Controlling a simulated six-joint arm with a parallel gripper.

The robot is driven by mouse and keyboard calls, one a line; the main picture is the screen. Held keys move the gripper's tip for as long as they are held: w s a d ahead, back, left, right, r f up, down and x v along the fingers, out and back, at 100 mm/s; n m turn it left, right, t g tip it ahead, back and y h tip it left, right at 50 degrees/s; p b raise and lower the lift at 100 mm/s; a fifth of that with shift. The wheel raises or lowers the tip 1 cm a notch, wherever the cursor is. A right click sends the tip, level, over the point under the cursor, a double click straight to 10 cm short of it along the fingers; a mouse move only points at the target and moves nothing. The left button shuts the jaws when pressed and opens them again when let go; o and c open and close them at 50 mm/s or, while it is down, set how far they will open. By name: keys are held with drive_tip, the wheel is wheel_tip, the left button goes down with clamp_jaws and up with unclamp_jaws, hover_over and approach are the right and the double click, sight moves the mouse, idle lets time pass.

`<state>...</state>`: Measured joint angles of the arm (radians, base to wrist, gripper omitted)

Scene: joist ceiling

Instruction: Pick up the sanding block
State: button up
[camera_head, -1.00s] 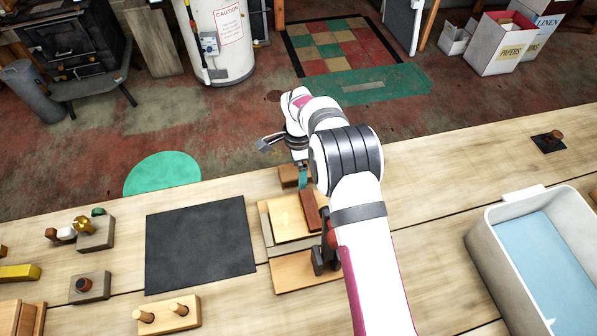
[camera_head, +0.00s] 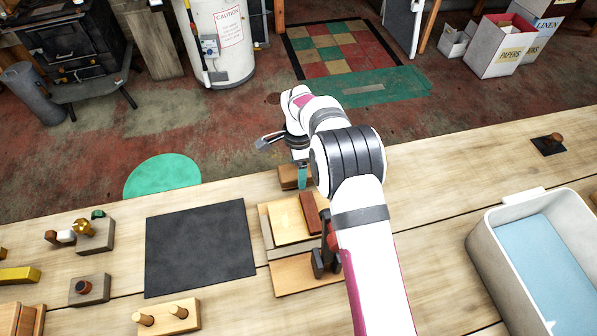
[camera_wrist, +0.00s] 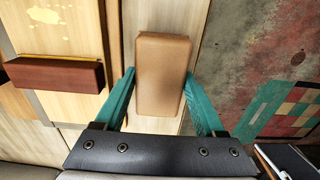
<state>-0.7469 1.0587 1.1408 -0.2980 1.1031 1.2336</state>
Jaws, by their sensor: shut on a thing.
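The sanding block, a tan-brown block with rounded edges, is at the far edge of the workbench in the head view (camera_head: 289,177). In the wrist view the sanding block (camera_wrist: 163,75) lies lengthwise between the two teal fingers. My gripper (camera_wrist: 160,75) is shut on the block's sides; it also shows in the head view (camera_head: 302,177), where only part of its teal fingers is visible beside the block. My arm hides some of the bench around it. I cannot tell any gap between the block and the bench.
A dark red-brown bar (camera_head: 311,212) lies on pale boards (camera_head: 290,222) just in front of the block. A white bin (camera_head: 500,265) with a blue bottom stands at right. The floor drops away behind the bench.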

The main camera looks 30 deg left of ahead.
wheel_tip(320, 180, up, 3)
drive_tip(key=shift+r, duration=0.15)
drive_tip(key=w+d+r, duration=0.2)
drive_tip(key=d+r, duration=0.4)
drive_tip(key=d, duration=0.5)
drive_tip(key=shift+w+d+r, duration=0.2)
drive_tip(key=shift+d+r, duration=0.05)
drive_tip(key=shift+r, duration=0.05)
